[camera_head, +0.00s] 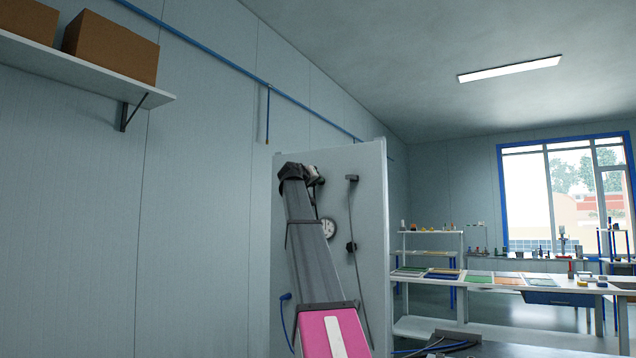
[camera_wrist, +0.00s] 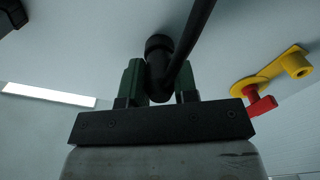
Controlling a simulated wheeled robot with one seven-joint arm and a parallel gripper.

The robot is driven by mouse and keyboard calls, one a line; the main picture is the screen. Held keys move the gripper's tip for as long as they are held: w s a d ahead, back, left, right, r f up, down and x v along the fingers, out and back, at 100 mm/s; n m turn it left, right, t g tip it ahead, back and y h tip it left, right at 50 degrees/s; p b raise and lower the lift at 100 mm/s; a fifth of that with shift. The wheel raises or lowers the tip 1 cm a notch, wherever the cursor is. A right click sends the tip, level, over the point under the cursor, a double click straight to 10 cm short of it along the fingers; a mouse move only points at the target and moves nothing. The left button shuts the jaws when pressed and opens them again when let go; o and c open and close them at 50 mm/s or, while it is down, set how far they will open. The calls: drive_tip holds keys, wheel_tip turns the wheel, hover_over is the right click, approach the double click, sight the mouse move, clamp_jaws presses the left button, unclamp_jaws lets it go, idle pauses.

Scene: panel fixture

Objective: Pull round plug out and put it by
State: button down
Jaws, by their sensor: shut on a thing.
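In the wrist view my gripper (camera_wrist: 160,82) has its two green fingers on either side of a black round plug (camera_wrist: 158,45) and is shut on it. A thick black cable runs from the plug toward the top right. The plug's far end lies against or close to the pale panel; I cannot tell whether it is seated in a socket. In the head view the upright panel (camera_head: 372,215) stands beyond my arm. My gripper (camera_head: 317,182) is at its upper left part, mostly hidden by my wrist, and the plug cannot be made out there.
A yellow bracket with a red handle (camera_wrist: 262,105) sits right of the gripper. The panel also carries a dark angled plug (camera_head: 352,178) with a hanging cable, a dark knob (camera_head: 351,246) and a round gauge (camera_head: 328,228). A blue plug (camera_head: 286,297) hangs lower left.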

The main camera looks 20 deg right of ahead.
drive_tip(key=shift+v, duration=1.3)
idle(0.5)
drive_tip(key=shift+v, duration=2.45)
drive_tip(key=shift+f, duration=0.1)
drive_tip(key=w+a+f+n+t+y, duration=0.2)
drive_tip(key=a+f+y, duration=0.15)
drive_tip(key=f, duration=0.55)
drive_tip(key=w+a+f+n+t+y, duration=0.2)
drive_tip(key=a+f, duration=0.2)
drive_tip(key=f, duration=0.5)
drive_tip(key=w+a+f+n+t+y, duration=0.2)
drive_tip(key=a+f+n+y, duration=0.1)
drive_tip(key=f, duration=0.6)
drive_tip(key=s+a+f+n+y, duration=0.1)
drive_tip(key=s+a+f+y, duration=0.1)
drive_tip(key=f, duration=0.8)
drive_tip(key=s+a+f+n+t+y, duration=0.1)
drive_tip(key=s+a+f+n+y, duration=0.1)
drive_tip(key=a+f, duration=0.4)
wheel_tip(320, 180, down, 5)
drive_tip(key=shift+s+a+r+y, duration=0.1)
drive_tip(key=shift+s+a+y, duration=0.2)
drive_tip(key=shift+s+y, duration=0.7)
drive_tip(key=shift+s+d, duration=0.1)
drive_tip(key=shift+s, duration=0.1)
